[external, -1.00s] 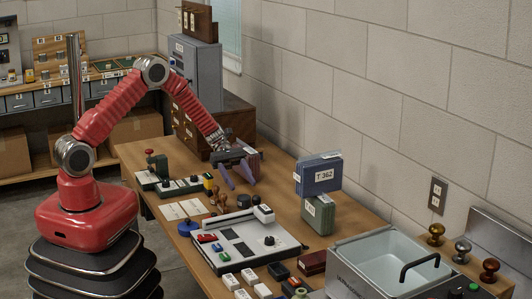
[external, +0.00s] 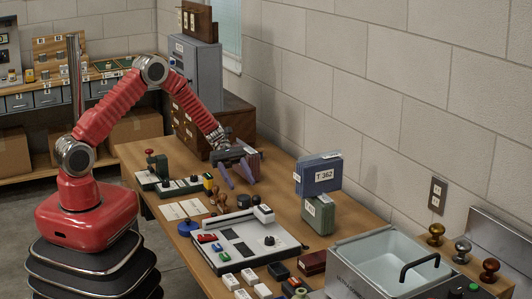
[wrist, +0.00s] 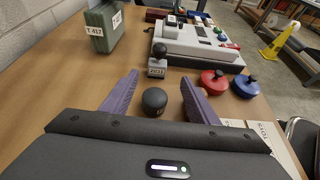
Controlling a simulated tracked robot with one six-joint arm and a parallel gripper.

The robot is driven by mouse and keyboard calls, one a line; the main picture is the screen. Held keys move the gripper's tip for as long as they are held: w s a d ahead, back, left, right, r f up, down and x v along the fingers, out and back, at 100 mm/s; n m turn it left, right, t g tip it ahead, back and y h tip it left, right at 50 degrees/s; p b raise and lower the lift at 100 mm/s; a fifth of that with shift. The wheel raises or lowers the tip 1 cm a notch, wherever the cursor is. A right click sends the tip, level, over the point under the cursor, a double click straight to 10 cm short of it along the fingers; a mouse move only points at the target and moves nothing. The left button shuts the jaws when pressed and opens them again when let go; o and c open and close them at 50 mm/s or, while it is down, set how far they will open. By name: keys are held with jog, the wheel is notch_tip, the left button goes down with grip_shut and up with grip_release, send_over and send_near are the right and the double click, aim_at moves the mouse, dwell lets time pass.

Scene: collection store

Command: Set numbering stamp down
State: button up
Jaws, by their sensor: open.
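My gripper (external: 238,179) is low over the wooden table in the external view, beyond the white panel. In the wrist view my gripper (wrist: 159,84) is open, with its two purple fingers apart. A round black knob (wrist: 154,101) stands between them, with a visible gap on each side. Its body below is mostly hidden, so I cannot tell whether it is the numbering stamp. A stamp with a black knob and a pale labelled block (wrist: 157,68) stands upright just past the fingertips.
A green box (wrist: 104,29) stands at the left in the wrist view. The white panel (wrist: 195,45) lies ahead. A red lidded pot (wrist: 214,83) and a blue one (wrist: 246,86) sit to the right. A grey basin (external: 345,283) is at the table's near end.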

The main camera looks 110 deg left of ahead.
jog(key=s+d+r+m+g+y, duration=0.25)
jog(key=d+r+m, duration=0.4)
jog(key=d, duration=0.45)
jog(key=s+d+r+m+g+y, duration=0.15)
jog(key=d+r+m+g, duration=0.25)
jog(key=d+r+m, duration=0.5)
jog(key=s+d+r+m+t+y, duration=0.1)
jog(key=s+d+r+m+y, duration=0.1)
jog(key=s+d+m, duration=0.3)
jog(key=s+d+r+m+t+y, duration=0.1)
jog(key=s+d+r+m+y, duration=0.2)
jog(key=s, duration=0.8)
jog(key=d+r+m, duration=0.2)
jog(key=d+m, duration=0.1)
jog(key=d, duration=0.1)
jog(key=shift+s+d+t+y, duration=0.25)
jog(key=shift+d+t+y, duration=0.05)
jog(key=shift+d+t, duration=0.05)
